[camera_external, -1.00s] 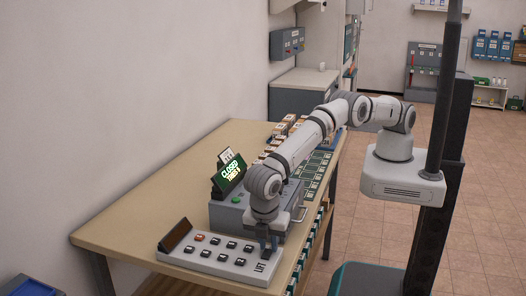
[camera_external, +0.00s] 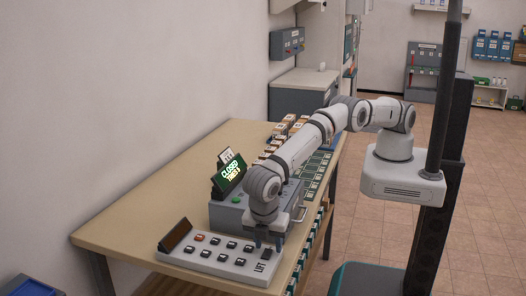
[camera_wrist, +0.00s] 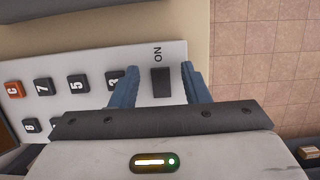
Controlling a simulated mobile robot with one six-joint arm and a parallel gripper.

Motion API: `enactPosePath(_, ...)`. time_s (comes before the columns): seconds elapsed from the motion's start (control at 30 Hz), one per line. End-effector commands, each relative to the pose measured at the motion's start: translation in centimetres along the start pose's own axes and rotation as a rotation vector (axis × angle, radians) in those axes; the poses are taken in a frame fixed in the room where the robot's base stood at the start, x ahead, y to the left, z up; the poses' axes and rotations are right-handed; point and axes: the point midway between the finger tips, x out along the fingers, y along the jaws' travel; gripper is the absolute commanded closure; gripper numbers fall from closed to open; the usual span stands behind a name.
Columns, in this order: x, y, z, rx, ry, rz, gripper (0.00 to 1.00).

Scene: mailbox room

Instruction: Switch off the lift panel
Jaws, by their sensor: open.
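The lift panel (camera_external: 215,262) is a pale, low box with rows of dark buttons and one red-orange button, lying near the table's front end. In the wrist view its pale face (camera_wrist: 60,62) shows numbered buttons and a dark switch (camera_wrist: 162,82) with the word ON beside it. My gripper (camera_wrist: 160,70) is open, with one blue-grey finger on each side of the switch. In the external view my gripper (camera_external: 269,246) points down over the panel's right end. I cannot tell whether the fingers touch the panel. The switch's lower end is close to the gripper body.
A grey box (camera_external: 226,218) with a lit CLOSED sign (camera_external: 232,168) stands behind the panel, close to my arm. Rows of small items (camera_external: 312,170) fill the table farther back. The table (camera_external: 130,222) is bare on the left. Tiled floor (camera_external: 380,222) lies to the right.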

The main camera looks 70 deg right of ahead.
Motion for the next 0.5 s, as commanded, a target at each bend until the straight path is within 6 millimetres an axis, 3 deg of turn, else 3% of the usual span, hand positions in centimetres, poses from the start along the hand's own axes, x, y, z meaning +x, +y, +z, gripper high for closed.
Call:
enactPosePath(0.17,-1.1,0.0,-0.1,0.000,0.003,0.001,0.58)
enactPosePath(0.5,-6.1,0.1,-0.1,0.000,0.001,0.000,0.58)
